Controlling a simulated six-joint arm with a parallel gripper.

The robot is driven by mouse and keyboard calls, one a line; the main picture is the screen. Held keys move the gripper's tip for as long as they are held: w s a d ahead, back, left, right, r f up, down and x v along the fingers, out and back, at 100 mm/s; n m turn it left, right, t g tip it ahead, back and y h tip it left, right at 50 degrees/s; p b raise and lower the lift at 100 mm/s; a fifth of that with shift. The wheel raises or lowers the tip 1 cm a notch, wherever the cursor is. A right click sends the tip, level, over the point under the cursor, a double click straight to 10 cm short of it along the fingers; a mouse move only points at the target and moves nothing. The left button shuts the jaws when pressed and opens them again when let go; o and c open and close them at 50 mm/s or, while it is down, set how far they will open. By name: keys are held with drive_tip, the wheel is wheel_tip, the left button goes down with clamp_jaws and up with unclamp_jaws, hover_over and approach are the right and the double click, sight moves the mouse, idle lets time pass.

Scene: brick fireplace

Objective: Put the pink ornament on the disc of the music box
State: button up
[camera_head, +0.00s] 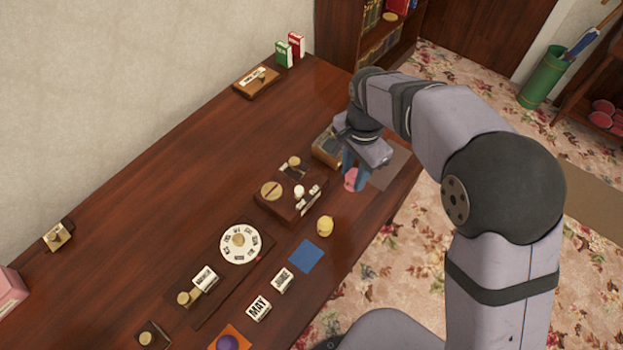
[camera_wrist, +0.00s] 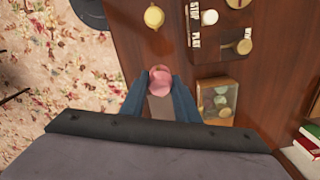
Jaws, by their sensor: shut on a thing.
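The pink ornament (camera_head: 351,180) is a small rounded piece near the table's right edge. In the wrist view the pink ornament (camera_wrist: 160,78) sits between the tips of my blue fingers. My gripper (camera_head: 350,172) is shut on it; in the wrist view my gripper (camera_wrist: 159,88) hides part of its sides. I cannot tell its height above the table. A dark wooden box (camera_head: 283,209) with pale round discs and small lettered tiles stands left of my gripper. It also shows in the wrist view (camera_wrist: 215,45). I cannot tell for sure whether it is the music box.
A shallow case (camera_head: 325,150) holding small pale pieces lies behind my gripper. A yellow ornament (camera_head: 325,226), a blue square (camera_head: 306,257), a white lettered dial (camera_head: 230,255) and word blocks (camera_head: 258,309) lie nearer. A brown mat (camera_head: 392,172) is at the edge.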

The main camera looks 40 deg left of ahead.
drive_tip(key=s+a+r+n+p, duration=0.2)
drive_tip(key=s+a+r+n, duration=0.15)
drive_tip(key=a, duration=0.55)
drive_tip(key=n+p, duration=0.2)
approach(271, 191)
drive_tip(key=shift+f+p, duration=1.35)
drive_tip(key=shift+f, duration=0.9)
drive_tip(key=shift+f, duration=0.15)
drive_tip(key=o, duration=1.1)
drive_tip(key=shift+m, duration=0.25)
